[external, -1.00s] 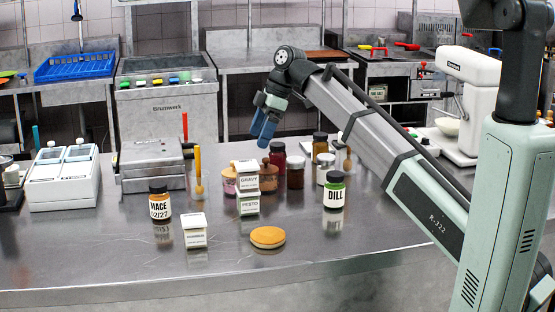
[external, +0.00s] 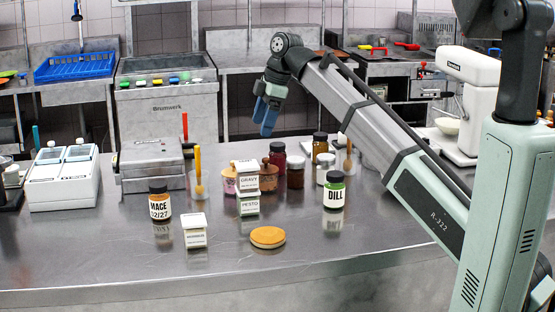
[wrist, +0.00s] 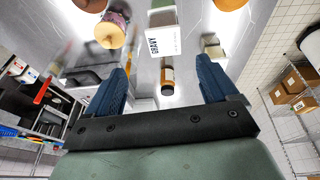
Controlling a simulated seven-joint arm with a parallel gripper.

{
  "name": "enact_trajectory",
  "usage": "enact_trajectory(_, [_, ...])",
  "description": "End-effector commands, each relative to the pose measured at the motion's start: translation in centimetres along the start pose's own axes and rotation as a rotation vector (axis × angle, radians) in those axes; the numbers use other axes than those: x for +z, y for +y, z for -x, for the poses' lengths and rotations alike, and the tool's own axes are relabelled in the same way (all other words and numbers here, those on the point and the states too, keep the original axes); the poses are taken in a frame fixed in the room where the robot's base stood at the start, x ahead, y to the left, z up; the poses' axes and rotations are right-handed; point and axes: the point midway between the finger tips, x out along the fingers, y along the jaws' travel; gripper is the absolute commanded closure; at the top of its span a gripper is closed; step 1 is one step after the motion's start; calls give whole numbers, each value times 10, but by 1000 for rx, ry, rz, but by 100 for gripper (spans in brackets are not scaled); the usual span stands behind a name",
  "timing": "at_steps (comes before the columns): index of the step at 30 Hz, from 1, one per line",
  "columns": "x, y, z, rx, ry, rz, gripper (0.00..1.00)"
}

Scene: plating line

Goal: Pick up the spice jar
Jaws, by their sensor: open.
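Several jars stand on the steel counter, and the frames do not show which one is the spice jar meant. A black-lidded jar labelled MACE (external: 160,204) is at the left. A red jar (external: 277,157), an amber jar (external: 320,144) and a white-labelled jar (external: 325,168) stand farther back. My gripper (external: 266,118) is open and empty, above the back of the jar group. In the wrist view, a small brown jar with a dark cap (wrist: 167,78) shows between the blue fingers of my gripper (wrist: 164,88), apart from them.
A GRAVY box (external: 247,171) sits on a PESTO box (external: 249,203) amid the jars. Another white box (external: 194,231) and a round orange-topped item (external: 267,237) are nearer the front. The front counter is mostly clear.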

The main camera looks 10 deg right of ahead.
Motion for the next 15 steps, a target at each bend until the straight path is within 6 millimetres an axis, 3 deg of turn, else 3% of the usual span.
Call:
enact_trajectory(8, [24,-5,-25,85,-195,76,13])
enact_trajectory(15, [58,-14,-41,189,-498,200,13])
